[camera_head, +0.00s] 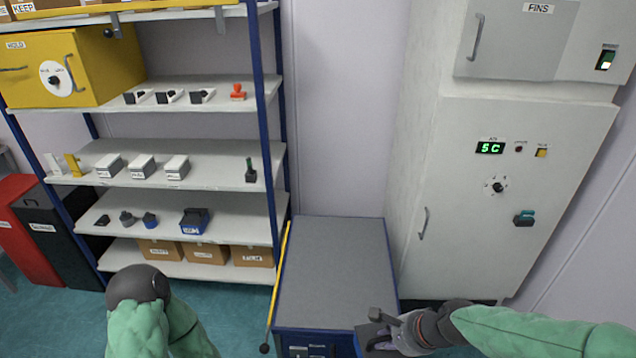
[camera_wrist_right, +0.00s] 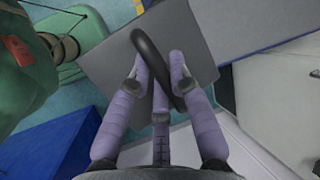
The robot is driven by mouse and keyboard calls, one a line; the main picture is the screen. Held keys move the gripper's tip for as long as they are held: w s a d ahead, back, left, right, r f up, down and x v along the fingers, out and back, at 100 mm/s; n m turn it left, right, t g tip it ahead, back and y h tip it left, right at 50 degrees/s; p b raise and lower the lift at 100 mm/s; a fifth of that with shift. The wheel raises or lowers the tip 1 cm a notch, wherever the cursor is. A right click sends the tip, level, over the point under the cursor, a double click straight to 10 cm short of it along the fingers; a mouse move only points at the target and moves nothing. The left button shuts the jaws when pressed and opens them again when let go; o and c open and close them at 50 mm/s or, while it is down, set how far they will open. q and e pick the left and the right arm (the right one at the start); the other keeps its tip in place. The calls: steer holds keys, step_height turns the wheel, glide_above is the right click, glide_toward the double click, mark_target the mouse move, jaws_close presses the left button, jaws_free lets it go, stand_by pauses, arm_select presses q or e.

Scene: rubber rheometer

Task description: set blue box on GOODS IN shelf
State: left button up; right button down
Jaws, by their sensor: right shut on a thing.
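A small blue box (camera_head: 195,221) with a pale label on its front stands on the shelf unit's lower-middle board (camera_head: 235,228), well left of my right gripper. My right gripper (camera_head: 374,328) is at the front right corner of the low cabinet. No GOODS IN sign is readable.
The low blue cabinet (camera_head: 335,260) has a bare grey top. A yellow pole (camera_head: 279,275) stands at its left side. A tall grey machine (camera_head: 500,220) is on the right. The shelves hold several stamps, white boxes and cardboard boxes. A yellow HOLD box (camera_head: 85,60) is upper left.

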steer(key=shift+w+d+f+n+g, duration=0.35)
steer(key=shift+w+f+n, duration=0.2)
steer(key=shift+n, duration=0.25)
steer(key=w+f+n+g, duration=0.1)
steer(key=f+n+g, duration=0.1)
steer(key=f+n, duration=0.1)
steer(key=w+d+f+n+g, duration=0.1)
steer(key=w+f+n+g, duration=0.1)
steer(key=n, duration=0.3)
steer(key=w+f+n+g, duration=0.1)
steer(key=f+n+g, duration=0.1)
steer(key=f+n, duration=0.2)
steer(key=shift+w+d+n+y, duration=0.3)
steer(key=shift+n, duration=0.2)
step_height(320, 180, down, 2)
steer(key=shift+f+b, duration=0.1)
steer(key=shift+b, duration=0.95)
steer(key=shift+f+b, duration=0.55)
steer(key=shift+b, duration=0.1)
